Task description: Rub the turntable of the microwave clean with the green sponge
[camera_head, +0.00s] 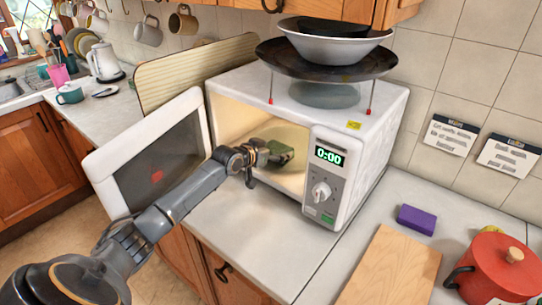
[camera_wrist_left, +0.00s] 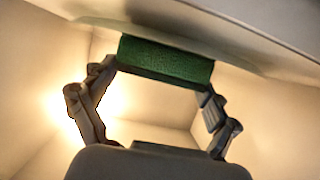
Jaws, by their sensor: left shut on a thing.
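The green sponge (camera_head: 281,155) is inside the lit microwave (camera_head: 368,150), whose door (camera_head: 150,160) stands wide open to the left. My left gripper (camera_head: 264,152) reaches through the opening and is shut on the sponge. In the left wrist view the sponge (camera_wrist_left: 166,59) spans between the two fingers of the left gripper (camera_wrist_left: 160,75). A pale disc edge, which looks like the turntable (camera_wrist_left: 235,62), lies right against the sponge; I cannot tell for sure whether they touch. The turntable is hard to make out in the head view. My right gripper is not in view.
A dark pan (camera_head: 325,62) with bowls is stacked on the microwave. A purple sponge (camera_head: 417,219), a wooden board (camera_head: 392,270) and a red pot (camera_head: 497,262) lie to the right. The counter (camera_head: 262,240) in front of the microwave is clear.

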